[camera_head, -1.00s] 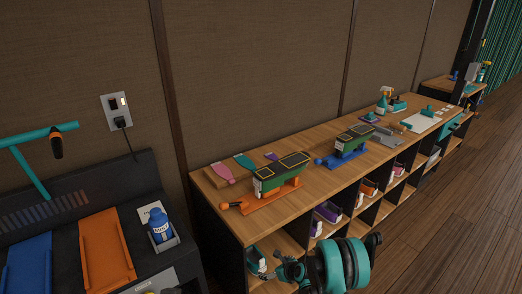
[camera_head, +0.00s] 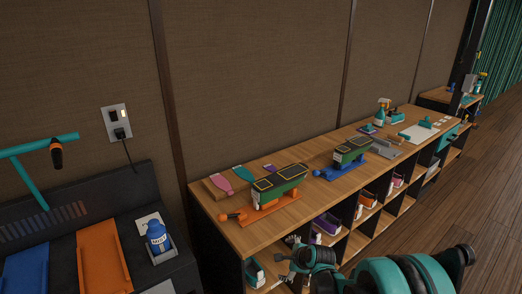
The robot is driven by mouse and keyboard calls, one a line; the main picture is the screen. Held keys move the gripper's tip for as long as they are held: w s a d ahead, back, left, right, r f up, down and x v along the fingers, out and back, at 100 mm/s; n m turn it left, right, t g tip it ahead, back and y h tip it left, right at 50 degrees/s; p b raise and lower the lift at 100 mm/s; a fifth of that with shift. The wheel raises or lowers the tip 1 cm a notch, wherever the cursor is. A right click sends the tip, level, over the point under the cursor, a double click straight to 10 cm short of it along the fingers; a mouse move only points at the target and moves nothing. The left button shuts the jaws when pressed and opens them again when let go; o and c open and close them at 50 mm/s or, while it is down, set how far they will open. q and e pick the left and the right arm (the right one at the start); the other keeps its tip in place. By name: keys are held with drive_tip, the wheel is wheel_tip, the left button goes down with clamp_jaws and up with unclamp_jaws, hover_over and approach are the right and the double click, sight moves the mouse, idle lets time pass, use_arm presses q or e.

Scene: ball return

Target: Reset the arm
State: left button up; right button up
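One of my arms, teal and black, shows at the bottom right of the head view, in front of the shelf unit. It seems to be my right arm, as its links run toward the lower right. Its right gripper (camera_head: 286,262) points left, near the shelf's front left cubbies. Its dark fingers are small and partly blend with the shelf, so I cannot tell whether they are open or shut. I see nothing clearly held in it. My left gripper is out of view.
A long wooden shelf unit (camera_head: 300,209) stands along the wall, bearing two green machines on orange (camera_head: 270,215) and blue (camera_head: 338,172) bases. Shoes sit in cubbies. A black ball return unit (camera_head: 60,235) with a blue bottle (camera_head: 158,237) is at left. Open floor (camera_head: 450,205) lies right.

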drive_tip(key=s+d+r+n+h, duration=0.1)
drive_tip(key=s+d+r+n, duration=0.1)
drive_tip(key=s+r+n, duration=0.35)
drive_tip(key=s+d+r+n+h, duration=0.1)
drive_tip(key=s+d+r+n, duration=0.25)
drive_tip(key=s+r, duration=0.35)
drive_tip(key=s+d+r+n, duration=0.1)
drive_tip(key=s+n, duration=0.4)
drive_tip(key=s, duration=0.3)
drive_tip(key=s+d+n+h, duration=0.1)
drive_tip(key=s+d+n, duration=0.1)
drive_tip(key=s+n, duration=0.3)
drive_tip(key=s, duration=0.3)
drive_tip(key=shift+d+r+n+h, duration=0.25)
drive_tip(key=shift+r+n+h, duration=0.05)
drive_tip(key=shift+r+n, duration=0.1)
